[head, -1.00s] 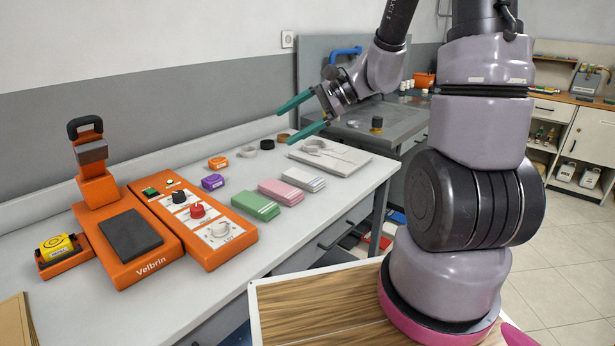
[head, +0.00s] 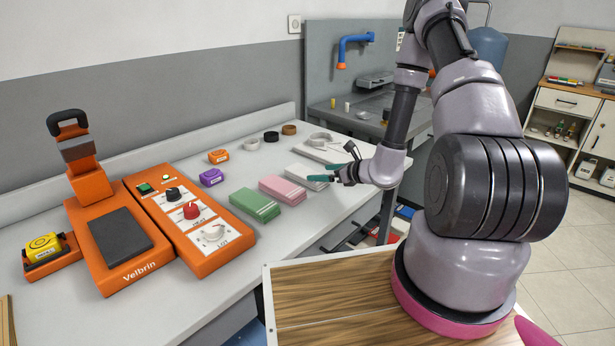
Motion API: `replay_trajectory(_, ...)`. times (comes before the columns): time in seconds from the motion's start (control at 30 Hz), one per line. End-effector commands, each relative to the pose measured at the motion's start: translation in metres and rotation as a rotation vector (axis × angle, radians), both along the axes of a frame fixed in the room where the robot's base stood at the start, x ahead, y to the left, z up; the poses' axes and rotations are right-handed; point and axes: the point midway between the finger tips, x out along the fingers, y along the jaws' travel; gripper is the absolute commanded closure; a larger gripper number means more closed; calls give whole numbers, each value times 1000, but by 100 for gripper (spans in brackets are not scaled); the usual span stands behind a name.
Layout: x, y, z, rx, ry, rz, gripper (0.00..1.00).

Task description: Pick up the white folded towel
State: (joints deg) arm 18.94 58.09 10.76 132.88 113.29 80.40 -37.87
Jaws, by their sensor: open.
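The white folded towel (head: 304,173) lies on the grey counter (head: 299,227), at the right end of a row with a pink folded towel (head: 283,189) and a green folded towel (head: 254,205). The fingers cover some of that towel. The jaws are open with nothing visibly held. I cannot tell whether a finger touches the towel.
Orange and purple boxes (head: 211,177) and several small rings (head: 251,144) lie behind the towels. A pale board (head: 322,147) with a ring on it lies just behind the white towel. An orange control panel (head: 200,230) stands left.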

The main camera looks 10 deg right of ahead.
Motion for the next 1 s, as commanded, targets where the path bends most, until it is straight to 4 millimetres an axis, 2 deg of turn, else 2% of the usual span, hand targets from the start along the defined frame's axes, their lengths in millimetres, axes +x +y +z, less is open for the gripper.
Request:
replay_trajectory(0.1,13,10,-7,0,0,1,0)
replay_trajectory(0.33,26,21,-14,0,-1,2,0)
replay_trajectory(0.6,53,42,-30,0,-1,2,0)
replay_trajectory(0.9,58,45,-32,0,-1,1,0)
replay_trajectory(0.93,58,45,-32,0,-1,1,8)
replay_trajectory(1.0,58,45,-32,0,-1,1,34)
